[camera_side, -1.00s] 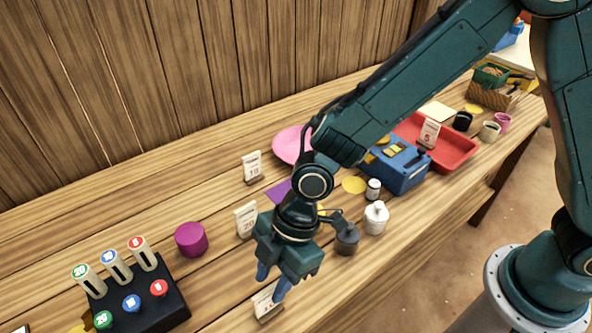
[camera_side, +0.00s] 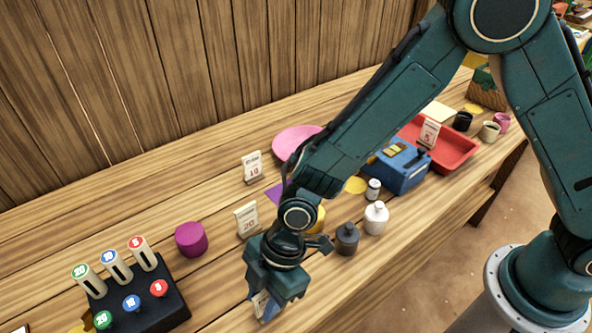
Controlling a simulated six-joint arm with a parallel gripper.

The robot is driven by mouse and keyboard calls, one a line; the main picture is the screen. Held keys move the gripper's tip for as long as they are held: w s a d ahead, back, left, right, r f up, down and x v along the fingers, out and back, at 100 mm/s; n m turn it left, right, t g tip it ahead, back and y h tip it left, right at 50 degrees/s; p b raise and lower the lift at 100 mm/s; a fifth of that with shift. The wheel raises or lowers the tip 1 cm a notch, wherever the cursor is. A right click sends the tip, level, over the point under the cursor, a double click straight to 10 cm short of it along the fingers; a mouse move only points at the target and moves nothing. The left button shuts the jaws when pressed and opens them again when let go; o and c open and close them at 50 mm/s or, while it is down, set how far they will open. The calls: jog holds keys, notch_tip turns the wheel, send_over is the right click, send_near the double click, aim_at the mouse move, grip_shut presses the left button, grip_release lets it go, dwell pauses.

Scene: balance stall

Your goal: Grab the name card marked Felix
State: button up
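My gripper (camera_side: 264,301) points down over the front part of the wooden table, low at a small white card in a stand (camera_side: 268,306). The fingers are mostly hidden behind the gripper body and the card, so I cannot tell whether they are open or touching it. The writing on this card is not readable here. No name Felix is readable on any card.
A black block with coloured numbered pegs (camera_side: 140,300) and a purple cylinder (camera_side: 191,239) stand left. A dark bottle (camera_side: 347,238), a white bottle (camera_side: 376,217), a blue box (camera_side: 402,166) and a red tray (camera_side: 457,148) stand right. A pink plate (camera_side: 297,143) lies behind.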

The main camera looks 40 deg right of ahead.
jog(key=shift+c, duration=0.4)
grip_shut()
jog(key=shift+r, duration=0.2)
notch_tip(320, 180, up, 20)
jog(key=shift+f, duration=0.15)
dwell(0.5)
dwell(0.5)
